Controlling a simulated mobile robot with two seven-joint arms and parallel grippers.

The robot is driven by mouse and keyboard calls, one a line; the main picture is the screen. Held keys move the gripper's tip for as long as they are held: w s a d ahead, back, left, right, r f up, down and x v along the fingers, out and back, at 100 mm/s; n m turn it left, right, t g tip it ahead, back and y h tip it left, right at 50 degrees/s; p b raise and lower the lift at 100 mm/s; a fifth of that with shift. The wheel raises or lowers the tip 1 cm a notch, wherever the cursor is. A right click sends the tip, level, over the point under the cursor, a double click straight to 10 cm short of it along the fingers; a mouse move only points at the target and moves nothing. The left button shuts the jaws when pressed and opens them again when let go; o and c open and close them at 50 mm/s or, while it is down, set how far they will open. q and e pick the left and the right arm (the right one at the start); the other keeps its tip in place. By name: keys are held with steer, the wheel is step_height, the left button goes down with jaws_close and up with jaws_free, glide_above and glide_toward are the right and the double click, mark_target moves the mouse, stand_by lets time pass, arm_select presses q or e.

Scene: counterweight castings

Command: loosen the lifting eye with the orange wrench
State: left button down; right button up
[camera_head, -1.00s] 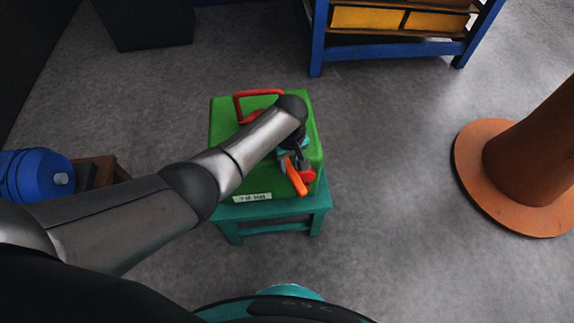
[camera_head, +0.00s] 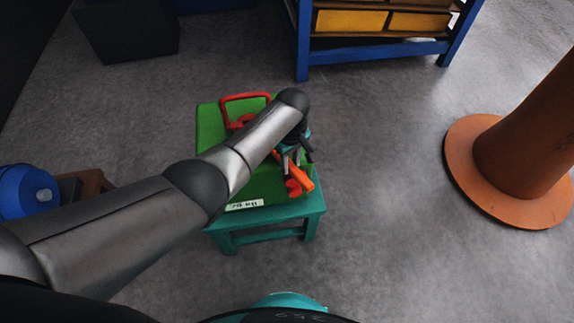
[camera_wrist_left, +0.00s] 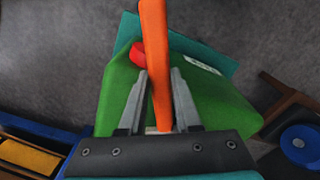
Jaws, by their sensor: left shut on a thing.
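A green casting (camera_head: 212,135) with a white label carries red lifting eyes. One red eye (camera_head: 239,98) stands at its back left. Another red eye (camera_head: 293,188) shows at the front right, partly covered by the orange wrench (camera_head: 305,182). My left gripper (camera_head: 290,168) is over the right side of the casting, shut on the wrench. In the left wrist view the wrench (camera_wrist_left: 155,45) stands out from between the fingers (camera_wrist_left: 159,85), and a red eye (camera_wrist_left: 138,54) shows partly behind it. Whether wrench and eye touch, I cannot tell. My right gripper is not in view.
The casting rests on a teal stand (camera_head: 265,222). An orange-brown column with a round base (camera_head: 465,185) stands at the right. A blue shelf (camera_head: 375,48) with yellow bins is at the back. A blue container (camera_head: 22,192) is at the left. Grey floor lies open between.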

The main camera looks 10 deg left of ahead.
arm_select(q)
steer(key=shift+w+d, duration=0.15)
steer(key=shift+w, duration=0.05)
steer(key=shift+w+d+n+b, duration=0.5)
steer(key=shift+w+n+b, duration=0.15)
steer(key=shift+b, duration=0.45)
steer(key=shift+w, duration=0.2)
